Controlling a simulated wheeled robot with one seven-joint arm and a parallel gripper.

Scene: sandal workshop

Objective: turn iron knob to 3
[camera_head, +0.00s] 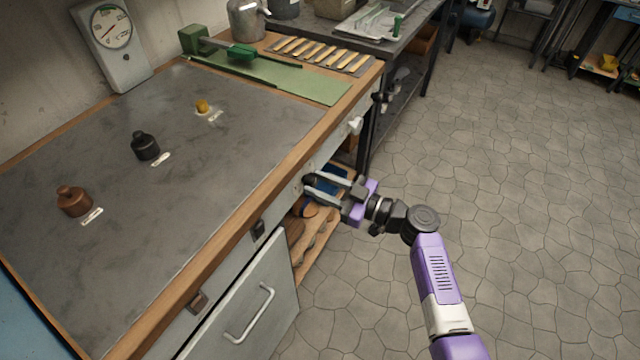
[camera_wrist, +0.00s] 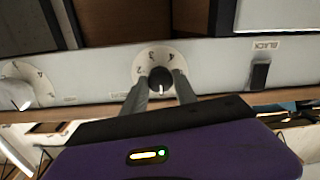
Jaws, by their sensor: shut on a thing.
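A dark round knob (camera_wrist: 160,77) sits on a white dial plate (camera_wrist: 151,56) on the pale front panel of the bench. Small numerals, including what look like 2, 3 and 4, run along the plate's upper part; a small light mark shows at the knob's lower edge. I cannot tell exactly which number it is set to. My gripper (camera_head: 311,186) is shut on this knob, one finger on either side, as the wrist view shows. In the head view the fingers partly hide the knob. No label naming it as the iron knob is readable.
A second, white knob (camera_head: 355,125) with its own dial is farther along the panel. A black switch (camera_wrist: 260,76) labelled BLACK is on the other side. An open shelf (camera_head: 318,238) holding items lies below; a cabinet door (camera_head: 245,305) with a handle is nearer.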

